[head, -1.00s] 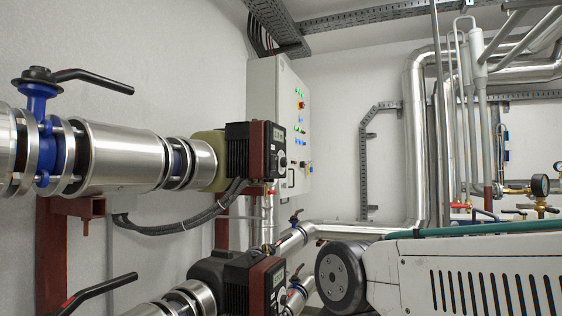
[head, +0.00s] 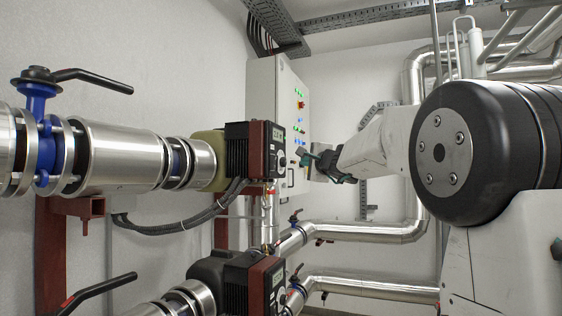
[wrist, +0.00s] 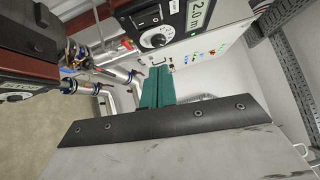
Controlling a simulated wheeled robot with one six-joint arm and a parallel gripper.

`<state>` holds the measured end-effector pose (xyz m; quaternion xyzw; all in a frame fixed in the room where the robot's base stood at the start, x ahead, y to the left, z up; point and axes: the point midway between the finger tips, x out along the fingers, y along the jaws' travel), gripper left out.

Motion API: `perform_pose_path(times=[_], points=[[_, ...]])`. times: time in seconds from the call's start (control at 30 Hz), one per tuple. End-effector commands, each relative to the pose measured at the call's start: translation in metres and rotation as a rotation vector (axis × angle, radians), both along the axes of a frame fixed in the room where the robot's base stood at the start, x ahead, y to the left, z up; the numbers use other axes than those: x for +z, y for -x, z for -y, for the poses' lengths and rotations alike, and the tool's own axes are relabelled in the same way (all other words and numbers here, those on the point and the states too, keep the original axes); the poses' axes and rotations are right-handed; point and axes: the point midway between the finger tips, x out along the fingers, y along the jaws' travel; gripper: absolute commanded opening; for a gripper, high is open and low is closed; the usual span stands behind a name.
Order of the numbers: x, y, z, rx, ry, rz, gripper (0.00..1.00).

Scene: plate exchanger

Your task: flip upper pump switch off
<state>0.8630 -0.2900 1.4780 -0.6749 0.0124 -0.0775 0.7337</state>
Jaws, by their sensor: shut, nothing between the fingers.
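The upper pump (head: 265,150) is a dark block with a red-brown front housing, at the middle of the head view. In the wrist view its control face (wrist: 165,28) shows at the top, with a round dial (wrist: 155,38), a "2.0 m" display and a small black rocker switch (wrist: 147,16). Whether the switch is on or off is too small to tell. My gripper (head: 303,155) has green fingers and is just right of the pump face in the head view. In the wrist view the shut, empty fingers (wrist: 158,72) point up, below the dial and apparently apart from it.
A lower pump (head: 255,285) stands below, and also shows at left in the wrist view (wrist: 22,80). A control cabinet (head: 265,85) with lit buttons is on the wall behind. Silver pipes (head: 370,231) run below the gripper. A blue valve (head: 42,130) is at left.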

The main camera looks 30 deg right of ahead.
Motion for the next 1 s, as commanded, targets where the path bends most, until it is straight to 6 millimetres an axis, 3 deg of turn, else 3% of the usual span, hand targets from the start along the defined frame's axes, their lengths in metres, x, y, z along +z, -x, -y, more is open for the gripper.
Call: perform_pose_path(times=[0.37,0.87,1.0], points=[[0.0,-0.006,-0.001,0.004,0.001,-0.001,0.0],[0.007,-0.101,0.01,0.006,0.003,-0.001,0.0],[0.011,-0.117,-0.005,0.007,0.003,-0.001,0.0]])
